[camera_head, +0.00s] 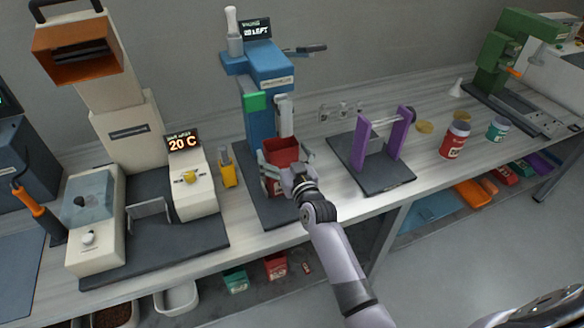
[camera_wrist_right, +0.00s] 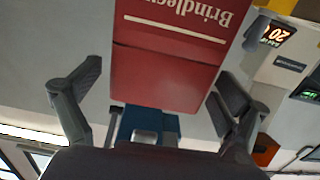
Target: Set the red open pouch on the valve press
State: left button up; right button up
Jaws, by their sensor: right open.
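The red open pouch (camera_head: 281,148) is upright, its open mouth facing up, at the front of the blue press (camera_head: 268,72), over its dark base (camera_head: 273,210). Whether its bottom touches the base is hidden by my right gripper (camera_head: 286,164). That gripper is open, with one finger on each side of the pouch. In the right wrist view the red pouch (camera_wrist_right: 165,78) fills the space between the spread fingers of the right gripper (camera_wrist_right: 155,88), with gaps at the sides. My left gripper is not in view.
A yellow-handled tool (camera_head: 227,168) and a cream machine (camera_head: 125,140) stand left of the press. A purple-sided stand (camera_head: 360,140) is on the right, then a red jar (camera_head: 454,140) and a teal jar (camera_head: 497,129). Bins sit below the bench.

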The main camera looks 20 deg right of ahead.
jog(key=s+b, duration=0.1)
jog(key=s, duration=0.9)
jog(key=shift+s+d, duration=0.15)
jog(key=shift+s, duration=0.05)
jog(key=shift+c, duration=0.5)
dwell(0.3)
